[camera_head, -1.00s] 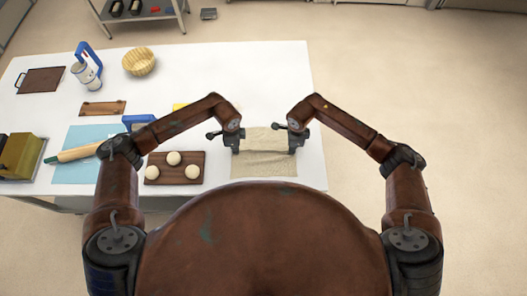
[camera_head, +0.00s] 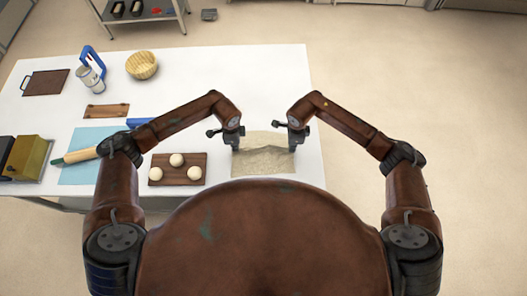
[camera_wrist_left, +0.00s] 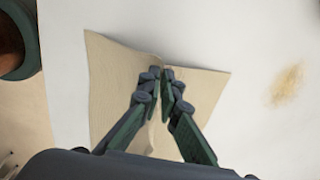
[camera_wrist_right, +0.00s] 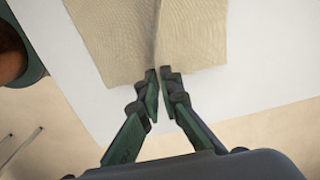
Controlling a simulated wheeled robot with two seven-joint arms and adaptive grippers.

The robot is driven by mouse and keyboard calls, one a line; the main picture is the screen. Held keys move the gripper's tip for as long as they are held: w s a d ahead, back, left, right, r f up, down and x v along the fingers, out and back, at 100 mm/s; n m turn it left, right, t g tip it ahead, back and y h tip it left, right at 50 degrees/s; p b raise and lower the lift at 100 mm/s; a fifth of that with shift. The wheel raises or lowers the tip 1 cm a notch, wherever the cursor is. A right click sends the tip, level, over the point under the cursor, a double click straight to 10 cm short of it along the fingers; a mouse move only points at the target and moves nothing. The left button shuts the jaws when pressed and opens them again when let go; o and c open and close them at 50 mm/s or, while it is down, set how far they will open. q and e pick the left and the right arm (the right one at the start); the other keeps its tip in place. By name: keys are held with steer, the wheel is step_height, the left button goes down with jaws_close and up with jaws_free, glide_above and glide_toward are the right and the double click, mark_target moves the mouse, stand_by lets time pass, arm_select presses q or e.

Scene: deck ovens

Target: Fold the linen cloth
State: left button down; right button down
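The beige linen cloth (camera_head: 263,163) lies near the right front part of the white table, with a wrinkled ridge across it between my grippers. My left gripper (camera_head: 236,140) is at its left side and my right gripper (camera_head: 298,140) at its right side. In the left wrist view, the left fingertips (camera_wrist_left: 166,76) are close together around a crease of the cloth (camera_wrist_left: 115,85). In the right wrist view, the right fingertips (camera_wrist_right: 158,73) pinch the end of a raised crease in the cloth (camera_wrist_right: 195,35). The cloth under the fingers is partly hidden.
A wooden board with dough balls (camera_head: 190,180) lies left of the cloth. A basket (camera_head: 142,65) stands further back. The table behind the cloth is clear.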

arm_select(q)
steer(key=shift+r, duration=0.3)
arm_select(e)
steer(key=shift+r, duration=0.35)
